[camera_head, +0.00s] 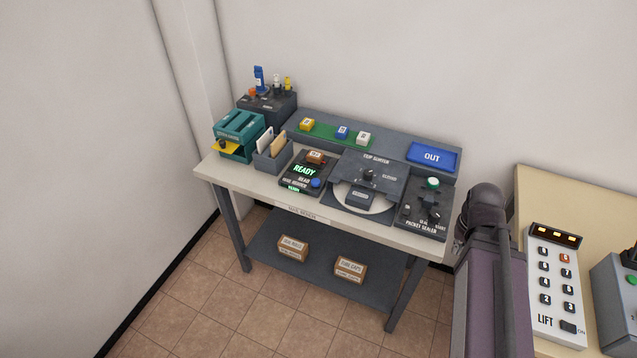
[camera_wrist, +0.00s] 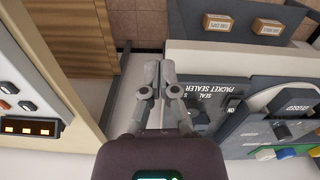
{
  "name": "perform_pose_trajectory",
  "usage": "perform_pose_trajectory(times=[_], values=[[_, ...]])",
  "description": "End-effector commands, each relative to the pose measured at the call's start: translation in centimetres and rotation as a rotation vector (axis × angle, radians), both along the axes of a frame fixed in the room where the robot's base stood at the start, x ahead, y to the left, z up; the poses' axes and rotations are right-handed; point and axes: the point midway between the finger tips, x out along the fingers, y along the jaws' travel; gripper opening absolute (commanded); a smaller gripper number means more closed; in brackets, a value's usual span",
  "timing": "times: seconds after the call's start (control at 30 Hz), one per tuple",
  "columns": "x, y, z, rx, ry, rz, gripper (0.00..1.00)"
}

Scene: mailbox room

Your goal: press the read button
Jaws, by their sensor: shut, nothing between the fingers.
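The reader (camera_head: 303,172) is a dark box on the table with a lit green READY display (camera_head: 304,170). A blue round button (camera_head: 316,183) sits at its lower right, beside small lettering that seems to say READ. A brown and white item (camera_head: 316,157) rests at its back edge. My gripper (camera_wrist: 158,76) is shut and empty in the wrist view, beside the packet sealer (camera_wrist: 225,98). It appears above the gap between the two tables. The reader cannot be made out in the wrist view.
The cup sorter (camera_head: 362,183) and packet sealer (camera_head: 425,210) stand right of the reader. A holder with envelopes (camera_head: 271,158) and a teal box (camera_head: 238,136) stand left. A blue OUT tray (camera_head: 432,157) is behind. A lift panel (camera_head: 556,285) lies on the right table.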

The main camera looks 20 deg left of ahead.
Motion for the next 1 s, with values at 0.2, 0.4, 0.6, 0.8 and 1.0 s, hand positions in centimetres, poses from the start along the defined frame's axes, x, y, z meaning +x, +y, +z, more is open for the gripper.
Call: perform_pose_trajectory(times=[0.2, 0.4, 0.6, 0.8, 1.0], values=[[2.3, 2.5, 0.0, -0.05, -0.024, 0.02, 0.0], [5.7, 6.7, 0.2, -0.132, -0.075, 0.057, 0.0], [9.3, 11.6, 0.7, -0.222, -0.151, 0.105, 0.0], [12.3, 17.4, 1.3, -0.297, -0.243, 0.154, 0.0], [14.6, 24.1, 2.2, -0.359, -0.346, 0.209, 0.0]])
